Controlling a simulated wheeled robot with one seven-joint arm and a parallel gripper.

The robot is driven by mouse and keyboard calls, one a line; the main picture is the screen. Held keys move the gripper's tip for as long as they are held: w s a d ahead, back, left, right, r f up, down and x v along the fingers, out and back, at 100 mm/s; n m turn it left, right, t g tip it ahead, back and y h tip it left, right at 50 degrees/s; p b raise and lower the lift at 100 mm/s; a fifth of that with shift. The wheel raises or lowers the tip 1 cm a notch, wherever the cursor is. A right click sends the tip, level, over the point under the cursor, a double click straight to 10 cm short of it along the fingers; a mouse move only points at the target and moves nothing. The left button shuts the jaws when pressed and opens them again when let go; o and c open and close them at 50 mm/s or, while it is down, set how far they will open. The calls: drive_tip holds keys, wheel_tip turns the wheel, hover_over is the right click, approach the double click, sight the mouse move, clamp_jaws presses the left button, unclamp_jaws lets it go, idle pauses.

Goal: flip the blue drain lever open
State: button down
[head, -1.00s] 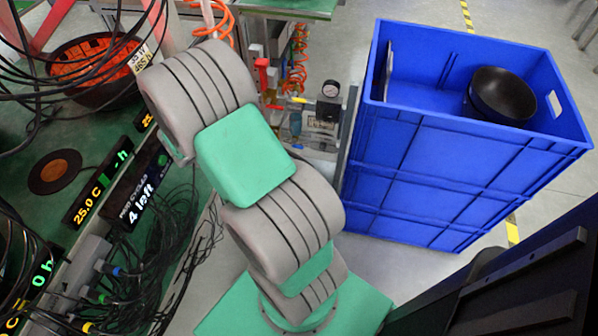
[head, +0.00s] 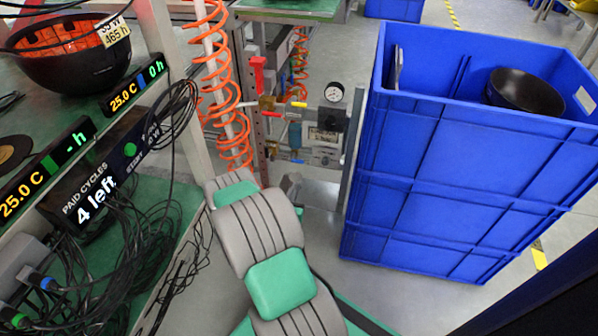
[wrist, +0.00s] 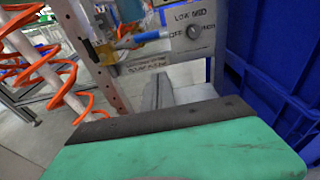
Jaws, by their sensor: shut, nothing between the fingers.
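The blue drain lever (wrist: 147,36) shows in the wrist view at the upper middle, lying roughly level and pointing right from beside an amber fitting (wrist: 104,52). In the head view the air panel (head: 325,135) stands beyond my arm, between the rack post and the blue crate; the lever is too small there to make out surely. My gripper (wrist: 158,92) shows in the wrist view as narrow grey fingers, shut and empty. Its tips are below the lever and look apart from it. In the head view my arm hides the gripper.
A tall blue crate (head: 400,190) with a black bowl (head: 524,92) stands close on the right. An orange coiled hose (head: 232,130) hangs left of the panel. A red handle (head: 270,113), a yellow handle (head: 299,104) and a gauge (head: 333,92) are nearby. Cables crowd the left bench.

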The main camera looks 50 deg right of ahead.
drive_tip(key=b+x, duration=0.2)
drive_tip(key=x, duration=0.6)
drive_tip(key=r, duration=0.4)
drive_tip(key=shift+s+a, duration=0.2)
drive_tip(key=shift+a, duration=0.2)
